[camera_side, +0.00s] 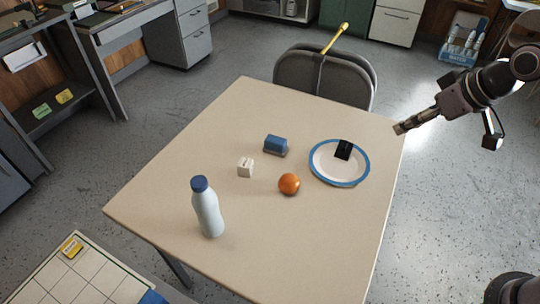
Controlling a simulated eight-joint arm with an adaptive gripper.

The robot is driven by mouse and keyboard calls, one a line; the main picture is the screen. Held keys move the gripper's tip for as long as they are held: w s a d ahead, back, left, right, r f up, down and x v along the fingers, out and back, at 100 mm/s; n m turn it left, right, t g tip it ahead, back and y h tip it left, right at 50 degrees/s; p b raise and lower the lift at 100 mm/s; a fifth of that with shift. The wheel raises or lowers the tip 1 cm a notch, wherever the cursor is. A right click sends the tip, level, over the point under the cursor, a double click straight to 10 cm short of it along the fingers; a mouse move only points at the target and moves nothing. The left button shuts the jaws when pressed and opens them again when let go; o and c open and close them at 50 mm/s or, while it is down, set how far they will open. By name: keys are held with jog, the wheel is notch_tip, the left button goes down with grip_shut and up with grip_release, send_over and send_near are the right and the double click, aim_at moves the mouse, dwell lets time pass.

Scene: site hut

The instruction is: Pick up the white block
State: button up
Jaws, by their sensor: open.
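The white block (245,168) is a small cube with a dark mark on its top. It sits on the beige table (290,245), left of the table's middle. My gripper (398,129) is at the right, in the air near the table's right edge, well away from the block. It is open, and no object shows in it. Nothing hides the block.
A blue block (275,145) lies just behind the white block. An orange ball (289,184) is to its right, and a white bottle with a blue cap (208,208) stands in front. A blue-rimmed plate (322,174) holds a black object (343,150). A chair (315,75) stands behind.

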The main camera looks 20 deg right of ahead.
jog(key=w+a+n+g, duration=0.1)
jog(key=w+a+n, duration=0.1)
jog(key=w+a, duration=0.45)
jog(key=n+g+y, duration=0.3)
jog(key=n, duration=0.4)
send_over(246, 162)
jog(key=s+d, duration=0.3)
notch_tip(246, 162, down, 16)
jog(key=x, duration=0.6)
jog(key=shift+w, duration=0.25)
jog(key=shift+d+x, duration=0.2)
jog(key=shift+x, duration=1.1)
jog(key=shift+d+x, duration=0.15)
jog(key=shift+x, duration=1.2)
jog(key=shift+w, duration=0.15)
jog(key=c, duration=1.3)
